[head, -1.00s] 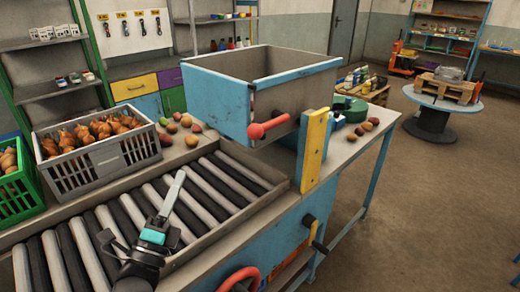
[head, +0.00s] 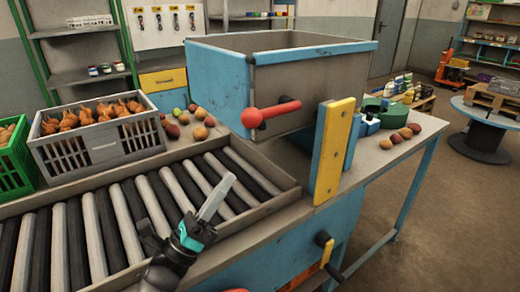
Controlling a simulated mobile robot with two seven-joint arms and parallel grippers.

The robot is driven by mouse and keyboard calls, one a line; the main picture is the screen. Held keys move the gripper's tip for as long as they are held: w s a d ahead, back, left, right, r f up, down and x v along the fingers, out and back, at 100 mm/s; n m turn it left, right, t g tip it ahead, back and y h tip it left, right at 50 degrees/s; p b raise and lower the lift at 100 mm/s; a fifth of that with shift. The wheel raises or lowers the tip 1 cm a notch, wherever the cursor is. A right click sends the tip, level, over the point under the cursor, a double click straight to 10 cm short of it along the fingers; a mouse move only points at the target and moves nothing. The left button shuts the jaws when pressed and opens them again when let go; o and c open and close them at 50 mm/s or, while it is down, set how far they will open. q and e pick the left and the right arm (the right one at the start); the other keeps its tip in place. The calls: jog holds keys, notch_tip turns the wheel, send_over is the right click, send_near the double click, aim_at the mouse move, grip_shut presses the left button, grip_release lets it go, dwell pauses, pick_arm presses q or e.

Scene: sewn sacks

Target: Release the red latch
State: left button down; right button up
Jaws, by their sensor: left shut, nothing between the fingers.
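The red latch (head: 270,113) is a red bar with a round red knob at its left end. It sits on the front of the blue and grey hopper (head: 218,92), beside the yellow post (head: 334,150). My left gripper (head: 214,200) is over the front edge of the roller conveyor, below and to the left of the latch and apart from it. Its fingers are together and hold nothing. My right gripper is not in view.
The roller conveyor (head: 290,196) fills the lower left. A grey crate (head: 95,150) of onion-like produce and a green crate (head: 14,165) stand behind it. Loose potatoes and a green tape-dispenser-like object (head: 372,104) lie on the table. A black-knobbed yellow handle (head: 324,240) sticks out below the post.

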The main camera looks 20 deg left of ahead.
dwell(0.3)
pick_arm(q)
jog(key=p, duration=0.2)
send_near(274, 112)
jog(key=x, duration=0.2)
jog(key=shift+w+d+r, duration=0.1)
jog(key=shift+w+d, duration=0.05)
jog(key=shift+w, duration=0.25)
